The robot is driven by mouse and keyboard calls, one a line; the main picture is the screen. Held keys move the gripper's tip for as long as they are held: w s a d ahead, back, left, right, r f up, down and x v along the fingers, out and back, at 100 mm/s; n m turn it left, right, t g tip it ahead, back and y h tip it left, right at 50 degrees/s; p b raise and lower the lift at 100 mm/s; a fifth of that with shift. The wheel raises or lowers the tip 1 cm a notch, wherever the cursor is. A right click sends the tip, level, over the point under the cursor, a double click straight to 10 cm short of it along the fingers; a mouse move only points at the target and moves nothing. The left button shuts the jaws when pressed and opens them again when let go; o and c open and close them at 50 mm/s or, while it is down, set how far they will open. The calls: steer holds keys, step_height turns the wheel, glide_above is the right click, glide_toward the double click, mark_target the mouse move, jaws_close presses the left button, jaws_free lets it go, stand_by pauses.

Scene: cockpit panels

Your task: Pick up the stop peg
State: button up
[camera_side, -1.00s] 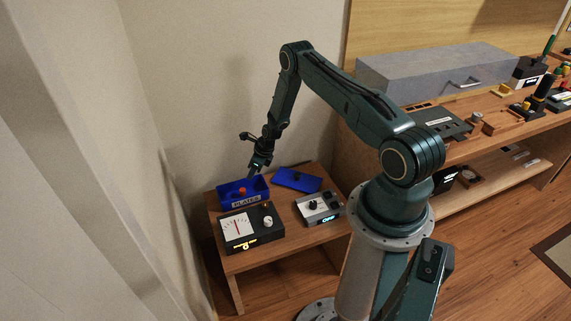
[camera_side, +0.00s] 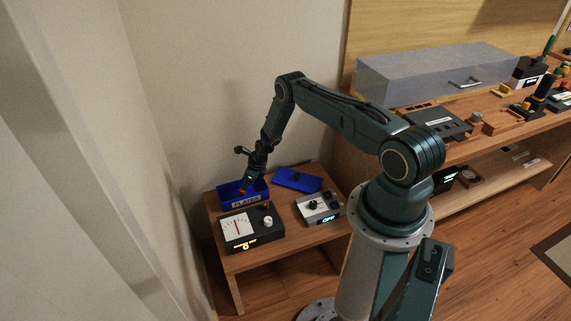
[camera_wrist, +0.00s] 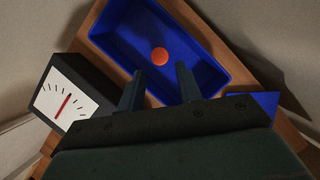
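The stop peg appears to be the small round orange-red piece (camera_wrist: 159,56) inside the blue box (camera_wrist: 222,74); only its round top shows clearly. In the side view a bit of the red peg (camera_side: 242,192) shows beside my fingers, in the blue box labelled PLATES (camera_side: 246,203). My gripper (camera_wrist: 158,85) is open, its two fingers apart with nothing between them. In the wrist view the peg lies just beyond the fingertips, roughly in line with the gap. In the side view my gripper (camera_side: 249,181) points down at the box opening.
A black box with a white dial (camera_side: 251,229) stands in front of the blue box, and also shows in the wrist view (camera_wrist: 68,98). A blue lid-like plate (camera_side: 297,180) and a grey switch box (camera_side: 319,208) lie to the right. A wall rises close behind the small table.

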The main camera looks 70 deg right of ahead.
mark_target(243, 193)
steer(key=shift+w+f, duration=0.2)
steer(key=shift+f, duration=0.4)
steer(key=shift+w+f, duration=0.1)
steer(key=shift+f, duration=0.05)
steer(key=shift+x, duration=2.4)
steer(key=shift+c, duration=0.2)
steer(key=c, duration=0.7)
